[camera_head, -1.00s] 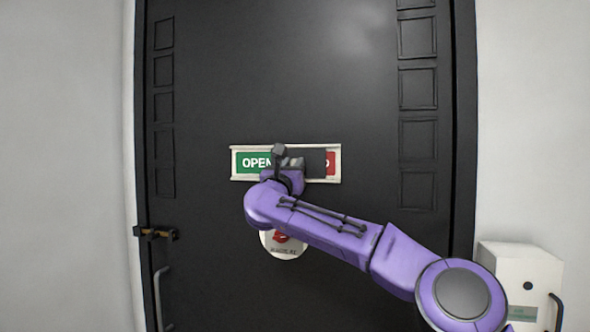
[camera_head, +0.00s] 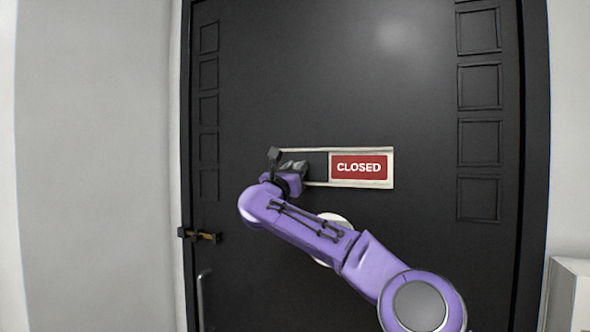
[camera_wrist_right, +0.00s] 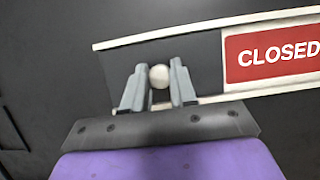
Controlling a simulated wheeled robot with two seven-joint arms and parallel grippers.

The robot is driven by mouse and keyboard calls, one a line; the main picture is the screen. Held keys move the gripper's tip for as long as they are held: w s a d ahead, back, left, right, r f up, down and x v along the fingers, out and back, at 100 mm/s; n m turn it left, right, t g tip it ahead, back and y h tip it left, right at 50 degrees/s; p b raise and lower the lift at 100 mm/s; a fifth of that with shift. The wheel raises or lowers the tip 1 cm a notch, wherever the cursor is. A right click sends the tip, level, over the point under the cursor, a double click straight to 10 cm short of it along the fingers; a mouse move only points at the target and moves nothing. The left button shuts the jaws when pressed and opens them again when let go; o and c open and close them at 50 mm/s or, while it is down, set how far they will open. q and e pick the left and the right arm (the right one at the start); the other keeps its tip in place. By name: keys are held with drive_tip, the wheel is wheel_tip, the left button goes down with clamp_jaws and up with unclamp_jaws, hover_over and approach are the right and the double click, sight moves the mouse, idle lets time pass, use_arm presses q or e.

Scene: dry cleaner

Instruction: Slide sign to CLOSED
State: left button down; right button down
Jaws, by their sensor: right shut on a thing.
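The sign (camera_head: 392,168) is a pale-framed slide sign on the black door. Its red CLOSED panel (camera_head: 360,168) shows in full at the right, and no green OPEN panel shows. The dark slider (camera_head: 318,165) covers the left part of the sign. In the right wrist view, a round pale knob (camera_wrist_right: 159,76) stands on the dark slider (camera_wrist_right: 203,60), beside the red CLOSED panel (camera_wrist_right: 270,52). My right gripper (camera_wrist_right: 159,84) is shut on the knob, one finger on each side. In the head view my right gripper (camera_head: 290,168) hides the sign's left end. My left gripper is not in view.
The black door (camera_head: 340,80) fills most of the head view. A brass latch (camera_head: 200,235) and a metal handle (camera_head: 203,298) are at its left edge. A round white plate (camera_head: 335,222) is partly hidden behind my arm. A white box (camera_head: 570,290) stands at the lower right.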

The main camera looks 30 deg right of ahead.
drive_tip(key=c, duration=1.2)
unclamp_jaws()
drive_tip(key=shift+a+r, duration=0.1)
drive_tip(key=shift+r, duration=0.1)
drive_tip(key=shift+o, duration=1.4)
drive_tip(key=shift+w, duration=0.1)
drive_tip(key=shift+w+a+f, duration=0.1)
drive_tip(key=shift+w+f, duration=0.05)
drive_tip(key=b+v, duration=0.7)
drive_tip(key=v, duration=0.3)
drive_tip(key=shift+a+f, duration=0.15)
drive_tip(key=shift+a, duration=0.05)
